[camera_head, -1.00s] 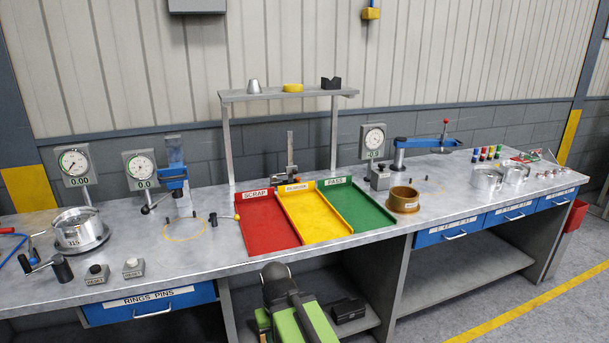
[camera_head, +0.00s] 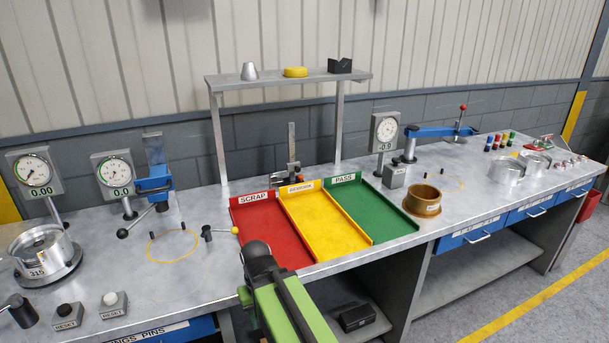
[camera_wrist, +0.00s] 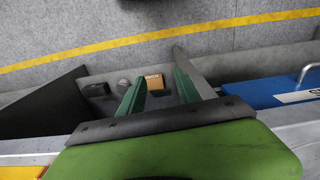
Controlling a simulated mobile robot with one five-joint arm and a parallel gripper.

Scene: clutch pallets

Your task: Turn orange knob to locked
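No knob is plainly orange with a readable locked mark. In the head view, my dark wrist is at the red tray's front edge, to the lower right of the lever. My fingertips are hidden there.
Red (camera_head: 260,225), yellow (camera_head: 315,220) and green (camera_head: 372,212) trays stand mid-bench under a raised shelf (camera_head: 290,79). Dial gauges (camera_head: 38,172) and a ringed part (camera_head: 45,255) are at the left. A brown ring (camera_head: 422,202) and blue clamp arm (camera_head: 440,131) are at the right.

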